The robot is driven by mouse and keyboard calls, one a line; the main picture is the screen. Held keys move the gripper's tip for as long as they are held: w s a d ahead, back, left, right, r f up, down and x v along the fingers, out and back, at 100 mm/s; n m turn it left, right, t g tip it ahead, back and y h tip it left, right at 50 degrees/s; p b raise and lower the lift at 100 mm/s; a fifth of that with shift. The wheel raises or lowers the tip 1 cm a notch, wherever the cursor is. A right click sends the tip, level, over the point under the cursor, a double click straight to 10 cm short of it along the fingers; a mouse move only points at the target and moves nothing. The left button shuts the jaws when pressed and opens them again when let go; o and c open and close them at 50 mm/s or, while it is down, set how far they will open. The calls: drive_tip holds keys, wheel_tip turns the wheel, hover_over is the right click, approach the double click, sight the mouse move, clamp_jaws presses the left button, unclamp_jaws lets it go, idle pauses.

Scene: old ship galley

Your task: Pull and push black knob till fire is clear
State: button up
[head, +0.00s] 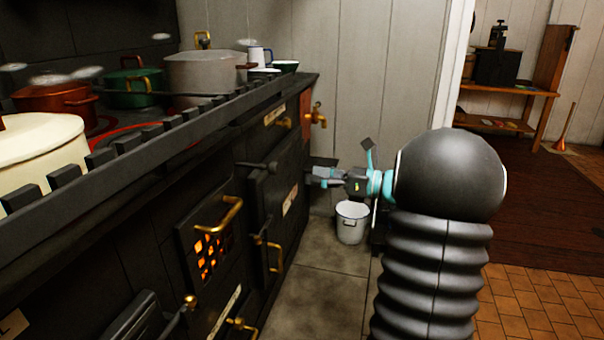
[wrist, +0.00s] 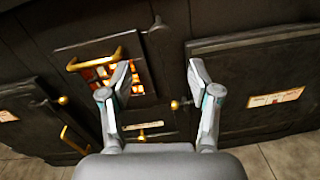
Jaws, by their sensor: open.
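The black knob (head: 270,166) sticks out on a short dark rod from the stove front, between the glowing grate and the labelled oven door. In the wrist view a dark knob (wrist: 156,23) shows at the top, above and between my fingers. The fire (head: 210,257) glows orange behind the grate of a small door with a brass handle; it also shows in the wrist view (wrist: 102,73), partly covered by my left finger. My gripper (head: 341,164) is open and empty, to the right of the knob and apart from it. Its spread fingers show in the wrist view (wrist: 159,75).
Pots, including a grey one (head: 200,72), stand on the stove top behind a dark rail (head: 150,135). Brass handles (head: 272,254) project from the stove front. A white bucket (head: 352,222) stands on the floor beyond. Bare floor (head: 320,290) lies along the stove.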

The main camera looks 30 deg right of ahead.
drive_tip(key=shift+s+d, duration=0.25)
drive_tip(key=shift+s, duration=0.05)
